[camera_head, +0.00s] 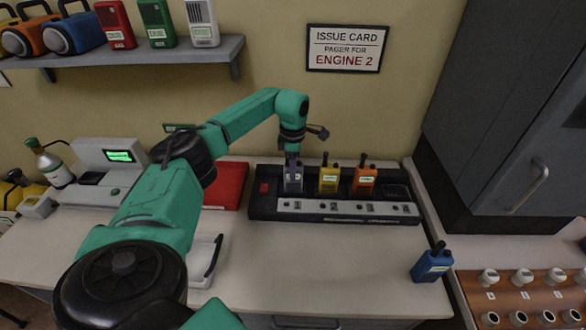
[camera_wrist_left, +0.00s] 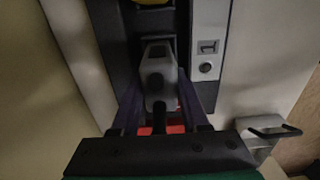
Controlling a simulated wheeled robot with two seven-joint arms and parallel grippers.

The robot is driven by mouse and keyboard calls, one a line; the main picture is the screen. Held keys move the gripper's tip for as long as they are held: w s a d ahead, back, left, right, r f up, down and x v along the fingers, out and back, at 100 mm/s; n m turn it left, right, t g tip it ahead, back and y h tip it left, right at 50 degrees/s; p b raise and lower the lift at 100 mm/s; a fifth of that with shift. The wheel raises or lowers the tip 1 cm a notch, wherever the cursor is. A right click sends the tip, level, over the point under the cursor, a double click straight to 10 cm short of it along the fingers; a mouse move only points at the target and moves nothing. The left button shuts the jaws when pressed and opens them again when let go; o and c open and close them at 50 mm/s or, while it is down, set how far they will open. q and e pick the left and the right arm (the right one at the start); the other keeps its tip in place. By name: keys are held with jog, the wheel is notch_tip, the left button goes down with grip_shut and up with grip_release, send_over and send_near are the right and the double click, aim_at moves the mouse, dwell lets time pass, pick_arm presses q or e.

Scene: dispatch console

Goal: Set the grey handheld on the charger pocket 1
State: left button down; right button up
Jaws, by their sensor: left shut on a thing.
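The grey handheld (camera_head: 293,183) is upright at pocket 1 of the black charger (camera_head: 338,217), at the row's left end. My left gripper (camera_head: 292,163) reaches down from above and is shut on it. In the left wrist view the grey handheld (camera_wrist_left: 158,72) lies between the two dark fingers of my left gripper (camera_wrist_left: 160,105). Whether its base is fully seated in the pocket is hidden. My right gripper is not in view.
A yellow handheld (camera_head: 329,179) stands in pocket 2 and an orange one (camera_head: 363,181) in pocket 3. Pocket 4 (camera_head: 396,190) looks empty. A red folder-like thing (camera_head: 226,186) lies left of the charger. A blue handheld (camera_head: 432,263) stands at the right counter edge.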

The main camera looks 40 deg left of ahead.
pick_arm(q)
jog(key=c, duration=0.5)
grip_release()
jog(key=shift+o, duration=0.5)
jog(key=shift+d, duration=0.1)
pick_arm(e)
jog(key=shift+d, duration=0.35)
pick_arm(q)
notch_tip(320, 180, up, 11)
jog(key=b, duration=0.3)
jog(key=shift+r, duration=0.65)
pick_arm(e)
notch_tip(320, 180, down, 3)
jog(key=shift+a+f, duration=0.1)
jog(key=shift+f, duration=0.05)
